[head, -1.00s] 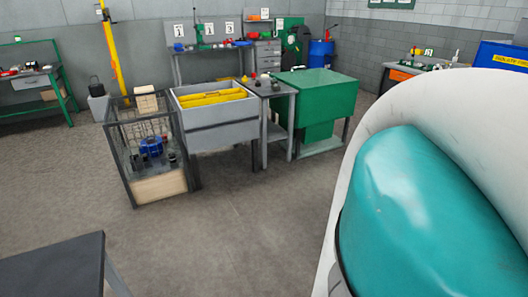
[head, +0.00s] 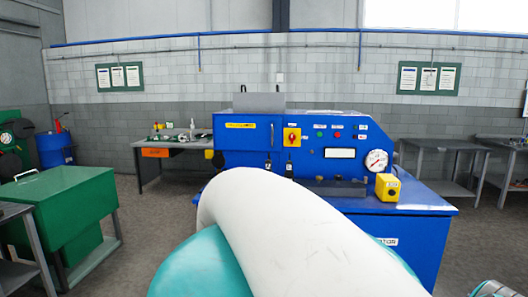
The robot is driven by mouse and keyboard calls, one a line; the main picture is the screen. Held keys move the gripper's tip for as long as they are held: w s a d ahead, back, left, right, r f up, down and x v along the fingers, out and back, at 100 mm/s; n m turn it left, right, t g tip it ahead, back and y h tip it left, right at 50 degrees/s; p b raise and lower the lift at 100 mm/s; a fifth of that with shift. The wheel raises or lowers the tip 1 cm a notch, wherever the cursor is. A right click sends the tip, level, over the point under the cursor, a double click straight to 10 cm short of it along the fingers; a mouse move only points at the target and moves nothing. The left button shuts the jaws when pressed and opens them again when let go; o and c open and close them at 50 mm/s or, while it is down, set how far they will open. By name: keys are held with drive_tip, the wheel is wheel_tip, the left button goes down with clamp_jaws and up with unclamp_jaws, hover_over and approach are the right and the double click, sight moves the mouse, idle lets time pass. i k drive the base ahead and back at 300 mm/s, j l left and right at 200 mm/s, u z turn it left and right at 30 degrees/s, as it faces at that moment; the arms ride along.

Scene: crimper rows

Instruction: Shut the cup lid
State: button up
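No cup and no cup lid can be made out in the head view. My own white and teal arm fills the lower middle of the picture and hides part of what is behind it.
A blue machine (head: 240,150) with a gauge (head: 377,160) and a yellow box (head: 388,187) stands ahead. A green lidded bin (head: 62,205) stands at the left, a workbench (head: 165,146) behind it. Grey tables (head: 440,145) stand at the right. Some floor shows between bin and machine.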

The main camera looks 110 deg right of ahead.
sight(219, 161)
drive_tip(key=z, duration=2.8)
